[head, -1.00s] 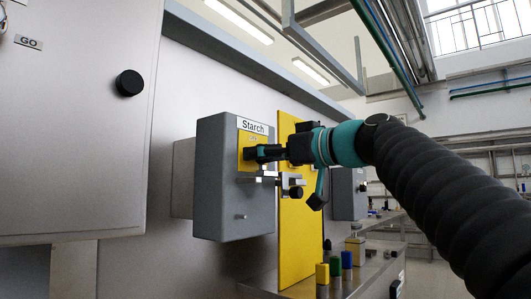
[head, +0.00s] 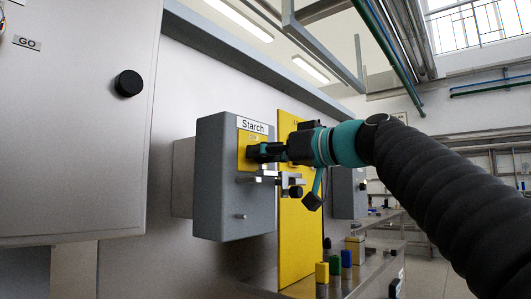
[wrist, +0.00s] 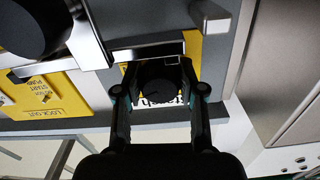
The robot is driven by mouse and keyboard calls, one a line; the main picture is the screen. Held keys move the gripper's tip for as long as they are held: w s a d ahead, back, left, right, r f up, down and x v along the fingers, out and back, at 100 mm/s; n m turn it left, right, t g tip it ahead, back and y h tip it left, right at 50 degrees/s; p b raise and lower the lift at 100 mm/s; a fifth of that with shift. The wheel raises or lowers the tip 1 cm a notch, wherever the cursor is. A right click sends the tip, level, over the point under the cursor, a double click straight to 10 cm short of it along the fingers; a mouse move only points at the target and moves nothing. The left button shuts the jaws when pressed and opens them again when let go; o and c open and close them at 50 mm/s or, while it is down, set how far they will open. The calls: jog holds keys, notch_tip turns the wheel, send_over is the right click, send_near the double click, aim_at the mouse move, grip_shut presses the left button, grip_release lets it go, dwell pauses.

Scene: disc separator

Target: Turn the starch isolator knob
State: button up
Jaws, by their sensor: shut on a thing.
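The grey isolator box (head: 222,185) labelled "Starch" (head: 252,125) is mounted left of a yellow panel in the head view. It has a yellow plate on its front. My gripper (head: 252,153) is at this plate, just below the label, and hides the knob in the head view. In the wrist view the dark round starch knob (wrist: 158,86) lies between the two fingers of my gripper (wrist: 158,72), which is shut on it. The label shows partly behind the knob. The knob's angle is hard to tell.
A metal bracket (head: 265,176) sits close under my gripper; in the wrist view a metal bar (wrist: 120,52) runs close by the fingers. A large cabinet with a black knob (head: 128,83) stands at left. Yellow, green and blue blocks (head: 333,264) stand on the ledge below.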

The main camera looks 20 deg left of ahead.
jog(key=shift+m+p, duration=0.55)
jog(key=shift+m, duration=1.45)
jog(key=o, duration=1.2)
jog(key=shift+c, duration=0.2)
jog(key=v, duration=1.2)
